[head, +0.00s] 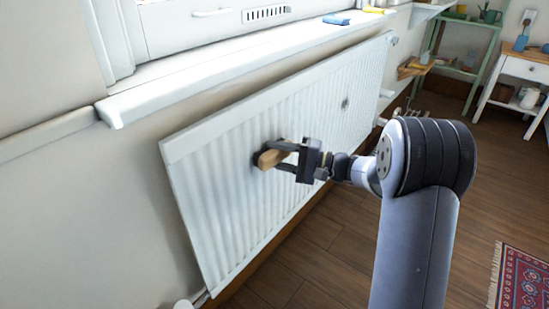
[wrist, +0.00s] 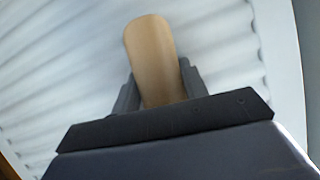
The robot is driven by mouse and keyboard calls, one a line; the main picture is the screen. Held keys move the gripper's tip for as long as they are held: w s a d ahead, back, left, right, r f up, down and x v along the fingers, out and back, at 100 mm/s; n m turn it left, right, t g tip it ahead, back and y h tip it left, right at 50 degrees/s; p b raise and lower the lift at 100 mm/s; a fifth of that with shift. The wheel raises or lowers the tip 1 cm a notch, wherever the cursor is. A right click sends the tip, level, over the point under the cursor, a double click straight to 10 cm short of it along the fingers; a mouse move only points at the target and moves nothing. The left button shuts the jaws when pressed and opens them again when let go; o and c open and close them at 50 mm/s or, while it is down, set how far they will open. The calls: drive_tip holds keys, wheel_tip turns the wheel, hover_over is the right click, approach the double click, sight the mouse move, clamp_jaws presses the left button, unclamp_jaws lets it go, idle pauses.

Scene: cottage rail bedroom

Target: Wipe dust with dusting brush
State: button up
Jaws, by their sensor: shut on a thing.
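My gripper (head: 287,158) is shut on the dusting brush (head: 268,160), whose light wooden handle shows between the fingers. The brush is in front of the left-middle part of a white ribbed radiator (head: 215,190); I cannot tell whether it touches. A dark patch shows at the brush's left end, and I cannot tell whether it is bristles or dust. A small dark dust smudge (head: 345,103) is on the radiator further right. In the wrist view the wooden handle (wrist: 152,60) stands between my gripper's fingers (wrist: 158,88), with the radiator behind. The bristles are hidden there.
A white window sill (head: 230,60) juts out above the radiator, with a blue item (head: 336,19) and a yellow item (head: 374,10) on it. A green shelf (head: 465,50) and a white side table (head: 520,68) stand at the back right. The wooden floor (head: 325,245) is clear beside the radiator.

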drive_tip(key=w+d, duration=0.4)
drive_tip(key=w, duration=0.1)
drive_tip(key=shift+w, duration=0.2)
idle(0.5)
drive_tip(key=shift+d, duration=0.1)
drive_tip(key=shift+s+d, duration=0.95)
drive_tip(key=shift+d, duration=0.2)
drive_tip(key=shift+s+d, duration=0.95)
drive_tip(key=shift+d, duration=0.2)
drive_tip(key=shift+s+d, duration=0.1)
drive_tip(key=shift+d, duration=0.05)
drive_tip(key=shift+s+d, duration=0.85)
drive_tip(key=shift+d, duration=0.2)
drive_tip(key=shift+f+t, duration=0.1)
drive_tip(key=shift+t, duration=0.2)
